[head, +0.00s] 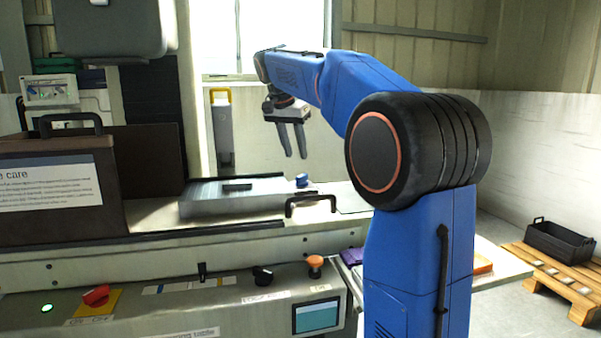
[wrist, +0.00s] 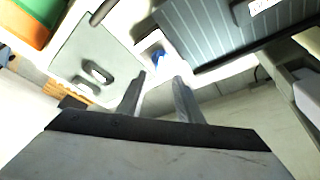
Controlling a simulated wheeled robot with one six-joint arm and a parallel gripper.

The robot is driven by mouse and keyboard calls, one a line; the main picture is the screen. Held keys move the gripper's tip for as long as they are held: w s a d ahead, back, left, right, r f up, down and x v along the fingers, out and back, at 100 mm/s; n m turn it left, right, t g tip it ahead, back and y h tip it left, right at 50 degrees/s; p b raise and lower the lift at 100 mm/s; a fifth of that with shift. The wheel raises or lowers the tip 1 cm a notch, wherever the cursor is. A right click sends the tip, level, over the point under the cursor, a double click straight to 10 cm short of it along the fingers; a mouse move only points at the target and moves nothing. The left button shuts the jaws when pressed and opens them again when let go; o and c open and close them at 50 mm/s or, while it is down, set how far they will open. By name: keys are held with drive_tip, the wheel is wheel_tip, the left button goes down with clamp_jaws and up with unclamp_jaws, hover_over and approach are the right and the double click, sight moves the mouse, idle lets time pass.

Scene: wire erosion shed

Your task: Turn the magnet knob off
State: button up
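A blue knob (head: 302,180) sits at the right end of the grey ribbed magnetic chuck (head: 205,207) on the machine bed. In the wrist view, the blue knob (wrist: 158,57) is on a pale block beside the ribbed chuck (wrist: 210,40), and it appears just beyond the fingertips. My gripper (head: 296,157) hangs fingers-down above and near the knob, apart from it. In the wrist view its two fingers (wrist: 160,78) are spread with nothing between them. The knob's pointer and any markings are too small to read.
A black handle (head: 310,203) stands close to the knob. The front panel carries a red knob (head: 96,295) on yellow, a black knob (head: 262,275), an orange button (head: 315,262) and a screen (head: 316,315). A brown case (head: 60,222) stands at the left.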

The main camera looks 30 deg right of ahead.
sight(302, 175)
drive_tip(key=x, duration=0.8)
drive_tip(key=shift+d+f, duration=0.15)
drive_tip(key=shift+f, duration=0.15)
clamp_jaws()
